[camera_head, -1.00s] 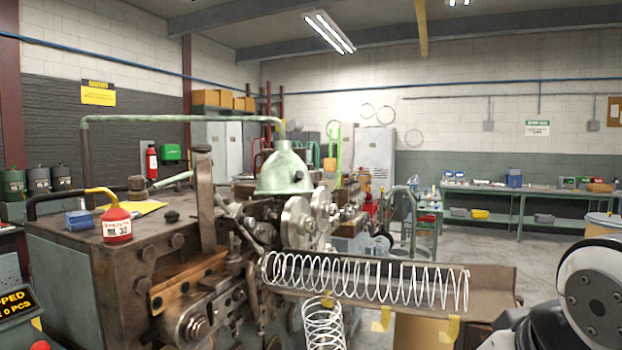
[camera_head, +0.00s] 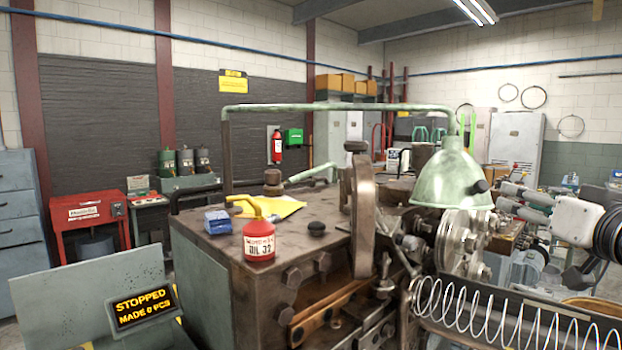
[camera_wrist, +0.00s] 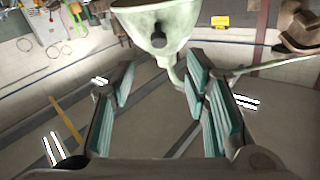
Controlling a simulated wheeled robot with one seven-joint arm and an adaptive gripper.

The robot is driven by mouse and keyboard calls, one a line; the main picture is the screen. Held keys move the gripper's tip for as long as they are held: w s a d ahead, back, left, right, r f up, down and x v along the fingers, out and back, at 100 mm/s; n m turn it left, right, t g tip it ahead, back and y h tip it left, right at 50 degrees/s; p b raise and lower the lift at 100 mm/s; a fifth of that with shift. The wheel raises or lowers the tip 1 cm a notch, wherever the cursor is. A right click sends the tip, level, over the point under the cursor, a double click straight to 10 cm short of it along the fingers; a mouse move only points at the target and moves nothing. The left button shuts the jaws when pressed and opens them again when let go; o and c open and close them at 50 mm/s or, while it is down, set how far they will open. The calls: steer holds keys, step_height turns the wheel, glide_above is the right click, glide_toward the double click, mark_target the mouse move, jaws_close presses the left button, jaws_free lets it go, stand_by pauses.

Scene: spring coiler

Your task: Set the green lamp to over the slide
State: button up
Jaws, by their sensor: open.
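The green lamp (camera_head: 452,178) is a pale green bell shade on a bent green pipe arm. It hangs over the round metal wheels (camera_head: 465,240) of the coiler, with a dark knob (camera_head: 481,186) on its right side. In the wrist view the shade (camera_wrist: 140,12) shows at the top edge, its knob (camera_wrist: 158,40) between and beyond my fingertips. My gripper (camera_head: 508,197) is just right of the lamp, pointing toward the knob. It is open and empty, its teal finger pads (camera_wrist: 160,75) apart. I cannot tell for sure which machine part is the slide.
A red oil can (camera_head: 259,242), a blue box (camera_head: 217,222) and a yellow cloth (camera_head: 270,207) lie on the machine top. A coiled spring (camera_head: 520,325) lies in a trough at lower right. A sign (camera_head: 143,307) reads "STOPPED".

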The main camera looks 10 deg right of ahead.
mark_target(484, 187)
steer(key=w, duration=0.8)
steer(key=w+d+b, duration=0.1)
steer(key=w, duration=0.3)
steer(key=shift+w+d, duration=0.1)
steer(key=shift+w, duration=0.3)
steer(key=shift+c, duration=0.4)
jaws_close()
